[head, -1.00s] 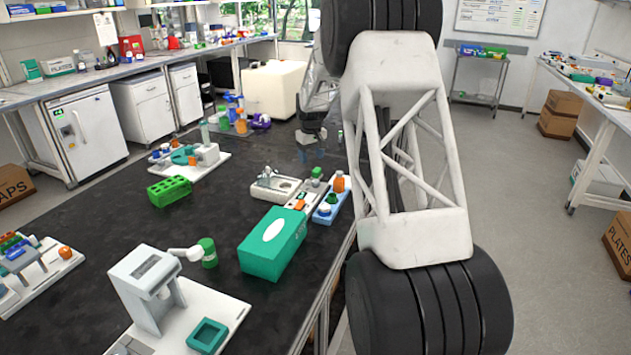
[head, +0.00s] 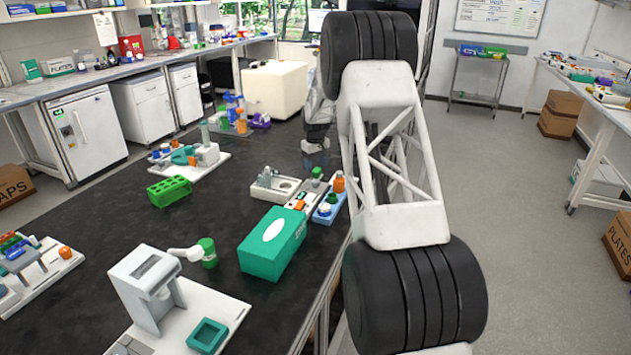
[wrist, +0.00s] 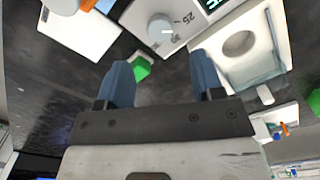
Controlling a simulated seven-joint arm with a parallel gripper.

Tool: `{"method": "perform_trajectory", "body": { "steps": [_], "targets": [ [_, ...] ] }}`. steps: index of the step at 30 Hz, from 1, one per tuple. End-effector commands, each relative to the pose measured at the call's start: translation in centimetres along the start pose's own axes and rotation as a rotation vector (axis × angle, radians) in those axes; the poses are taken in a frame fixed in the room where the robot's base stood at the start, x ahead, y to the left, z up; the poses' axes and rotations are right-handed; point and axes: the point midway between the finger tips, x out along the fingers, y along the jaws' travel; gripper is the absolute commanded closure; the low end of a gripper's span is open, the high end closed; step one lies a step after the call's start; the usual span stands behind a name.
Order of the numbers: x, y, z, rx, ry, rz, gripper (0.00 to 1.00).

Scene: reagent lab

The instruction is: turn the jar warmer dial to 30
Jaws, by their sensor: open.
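In the wrist view the dial (wrist: 160,27) is a grey-white round knob on a white panel near the top. The numbers 25 and a partly readable 30 are printed to its right. A pale mark on the knob points right, towards the numbers; its exact setting is too small to read. A dark display (wrist: 212,5) with green characters is cut off at the top edge. My gripper (wrist: 162,66) is open and empty, with its two blue fingers apart below the dial, not touching it. The dial cannot be made out in the head view.
A small green block (wrist: 141,69) shows beside the left finger. A white unit with a round recess (wrist: 238,44) stands right of the dial. In the head view a green tissue box (head: 285,250) and a green rack (head: 169,191) stand on the black bench, with bare surface between.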

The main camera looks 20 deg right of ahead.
Motion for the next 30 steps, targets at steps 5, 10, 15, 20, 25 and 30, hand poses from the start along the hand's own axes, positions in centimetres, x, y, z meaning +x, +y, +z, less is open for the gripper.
{"method": "perform_trajectory", "body": {
  "steps": [5,10,15,20,25,30],
  "targets": [
    [1.2,0.0,0.0,0.0,-0.001,-0.001,0.39],
    [3.1,0.0,0.0,0.0,-0.002,-0.001,0.39],
    [5.2,0.0,0.0,0.0,-0.001,-0.001,0.39],
    [6.6,0.0,0.0,0.0,0.0,0.0,0.39],
    [7.5,0.0,0.0,0.0,0.0,0.0,0.39],
    [7.6,0.0,0.0,0.0,0.0,0.0,0.39]
  ]
}}
